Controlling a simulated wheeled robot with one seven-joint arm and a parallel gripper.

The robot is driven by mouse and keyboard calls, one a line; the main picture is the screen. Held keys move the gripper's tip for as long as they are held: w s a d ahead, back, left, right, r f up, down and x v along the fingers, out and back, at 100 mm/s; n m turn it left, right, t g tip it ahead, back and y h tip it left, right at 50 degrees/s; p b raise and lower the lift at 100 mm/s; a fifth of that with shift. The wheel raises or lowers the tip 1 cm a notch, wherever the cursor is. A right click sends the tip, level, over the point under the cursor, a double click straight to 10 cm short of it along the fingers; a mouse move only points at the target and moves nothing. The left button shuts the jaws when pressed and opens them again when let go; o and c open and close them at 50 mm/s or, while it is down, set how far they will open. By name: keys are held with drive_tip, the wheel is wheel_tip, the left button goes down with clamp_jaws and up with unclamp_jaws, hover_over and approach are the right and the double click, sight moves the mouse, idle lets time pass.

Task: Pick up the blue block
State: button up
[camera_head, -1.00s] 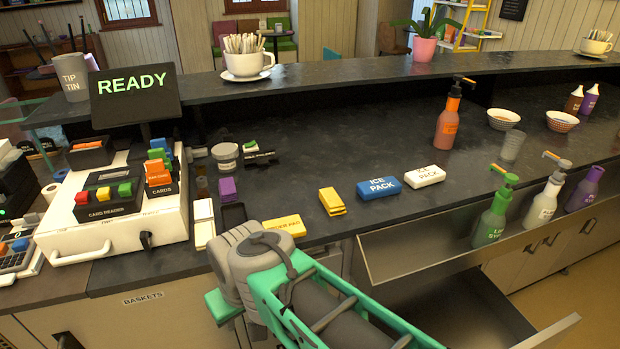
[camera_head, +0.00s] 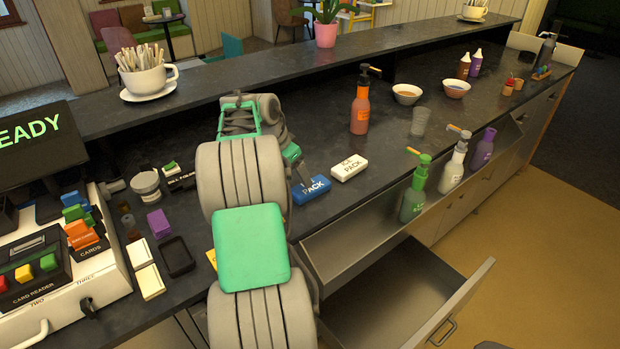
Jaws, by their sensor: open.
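The blue block (camera_head: 311,190), marked as an ice pack, lies flat on the dark counter near its front edge. My gripper (camera_head: 301,174) is over the counter at the block's upper left, its tip close above or beside it. The finger covers part of the block's left top. I cannot tell whether it touches. The gripper is open, and most of it is hidden behind my arm. The white ice pack (camera_head: 349,167) lies just right of the blue block.
An orange bottle (camera_head: 360,108) stands behind the white pack. Green (camera_head: 414,190), white (camera_head: 453,168) and purple (camera_head: 482,148) bottles stand along the front. An open drawer (camera_head: 400,285) juts out below. A card reader (camera_head: 38,270) and dark tray (camera_head: 177,256) are at left.

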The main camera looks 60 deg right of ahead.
sight(310, 189)
drive_tip(key=shift+s+d+f+m, duration=0.25)
drive_tip(key=shift+s+d+m, duration=0.15)
drive_tip(key=shift+s+d, duration=0.45)
drive_tip(key=p+x, duration=0.2)
drive_tip(key=x, duration=0.5)
drive_tip(key=shift+d+f, duration=0.1)
drive_tip(key=shift+f, duration=0.05)
drive_tip(key=shift+c, duration=0.4)
drive_tip(key=shift+w, duration=0.1)
clamp_jaws()
